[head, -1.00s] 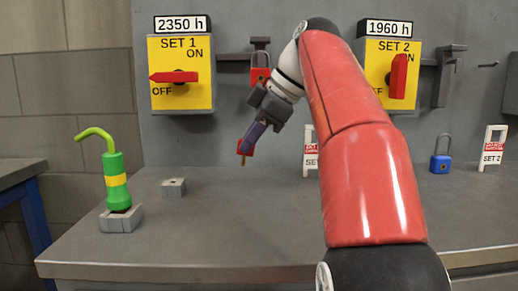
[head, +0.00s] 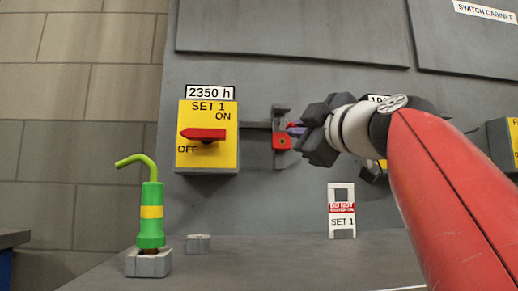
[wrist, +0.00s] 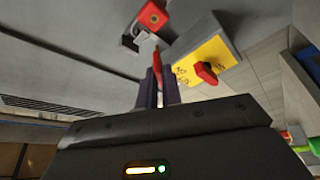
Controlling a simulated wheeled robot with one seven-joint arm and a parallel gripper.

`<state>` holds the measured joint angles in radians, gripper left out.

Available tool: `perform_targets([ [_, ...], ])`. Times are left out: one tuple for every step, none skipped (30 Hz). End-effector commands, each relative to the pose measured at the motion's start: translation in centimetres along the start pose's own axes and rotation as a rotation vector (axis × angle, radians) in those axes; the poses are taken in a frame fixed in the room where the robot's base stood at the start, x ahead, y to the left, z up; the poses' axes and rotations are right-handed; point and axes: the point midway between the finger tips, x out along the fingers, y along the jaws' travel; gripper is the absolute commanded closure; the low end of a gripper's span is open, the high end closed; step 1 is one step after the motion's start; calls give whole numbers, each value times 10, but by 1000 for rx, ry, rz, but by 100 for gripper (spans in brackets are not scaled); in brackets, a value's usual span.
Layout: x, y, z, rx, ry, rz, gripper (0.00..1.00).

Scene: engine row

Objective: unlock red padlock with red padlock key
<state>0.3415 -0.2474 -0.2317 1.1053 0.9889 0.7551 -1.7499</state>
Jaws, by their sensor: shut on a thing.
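The red padlock (head: 281,142) hangs on the grey hasp (head: 281,112) to the right of the SET 1 switch. In the wrist view the padlock (wrist: 151,15) shows at the top, with its grey shackle beside it. My gripper (head: 297,128) is shut on the red padlock key (wrist: 157,66), which sits between its purple fingers (wrist: 158,88). The key points towards the padlock and its tip is close to it. I cannot tell whether the tip touches the padlock or is in the keyhole. In the head view my fingers mostly hide the key.
The yellow SET 1 switch box (head: 207,160) has its red handle at OFF. A white SET 1 tag (head: 341,212) stands on the bench (head: 260,262). A green tool with a bent top (head: 151,212) stands in a grey holder at left, beside a small grey block (head: 198,244).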

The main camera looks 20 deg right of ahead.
Motion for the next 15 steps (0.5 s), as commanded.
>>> perform_targets([
  [0,0,0,0,0,-1,100],
  [0,0,0,0,0,-1,100],
  [0,0,0,0,0,-2,100],
  [0,0,0,0,0,-2,100],
  [0,0,0,0,0,-2,100],
  [0,0,0,0,0,-3,100],
  [0,0,0,0,0,-3,100],
  [0,0,0,0,0,-3,100],
  [0,0,0,0,-1,-3,100],
  [-1,0,0,0,-2,-3,100],
  [-1,0,0,0,-2,-3,100],
  [0,0,1,0,-3,-3,100],
  [1,0,1,0,-3,-3,100],
  [2,0,1,0,-3,-3,100],
  [3,0,2,0,-3,-3,100],
])
